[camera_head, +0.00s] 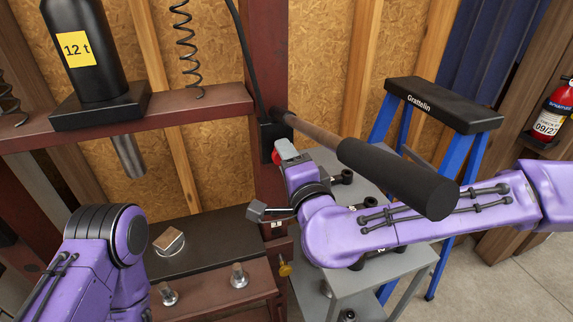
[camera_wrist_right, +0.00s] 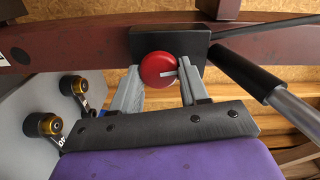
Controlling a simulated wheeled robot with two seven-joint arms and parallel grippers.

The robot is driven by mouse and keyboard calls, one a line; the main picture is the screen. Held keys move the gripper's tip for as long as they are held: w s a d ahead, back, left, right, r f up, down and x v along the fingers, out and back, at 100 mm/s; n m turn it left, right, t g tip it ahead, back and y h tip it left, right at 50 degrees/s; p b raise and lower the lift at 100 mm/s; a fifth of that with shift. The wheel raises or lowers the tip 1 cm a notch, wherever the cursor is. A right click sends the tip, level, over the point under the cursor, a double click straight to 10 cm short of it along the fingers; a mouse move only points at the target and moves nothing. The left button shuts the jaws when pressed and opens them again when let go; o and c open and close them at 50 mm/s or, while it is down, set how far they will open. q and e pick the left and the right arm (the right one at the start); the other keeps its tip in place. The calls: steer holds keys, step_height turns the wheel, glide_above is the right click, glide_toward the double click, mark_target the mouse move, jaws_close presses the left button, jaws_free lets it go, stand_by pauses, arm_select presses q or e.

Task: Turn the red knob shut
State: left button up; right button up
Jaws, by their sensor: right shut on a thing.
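The red knob (camera_head: 283,147) sits on a black block on the dark red press upright. In the right wrist view it is a round red disc (camera_wrist_right: 158,66) with a small pale mark or bar at its right side. My right gripper (camera_head: 287,157) reaches it from below in the head view and hides part of it. In the wrist view its two grey fingers (camera_wrist_right: 160,78) stand on either side of the knob, shut on it. My left arm shows at the lower left of the head view, but its gripper is out of view.
A pump lever with a thick black grip (camera_head: 400,177) juts out over my right forearm. A black 12 t cylinder (camera_head: 85,50) stands on the press beam. A blue step ladder (camera_head: 445,103) and a grey cart (camera_head: 390,268) stand at the right.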

steer(key=shift+f+m, duration=0.15)
steer(key=shift+m, duration=0.45)
steer(key=shift+b, duration=0.3)
steer(key=o, duration=1)
steer(key=b+v, duration=0.7)
steer(key=v, duration=0.3)
steer(key=shift+s, duration=0.3)
steer(key=shift+d, duration=0.1)
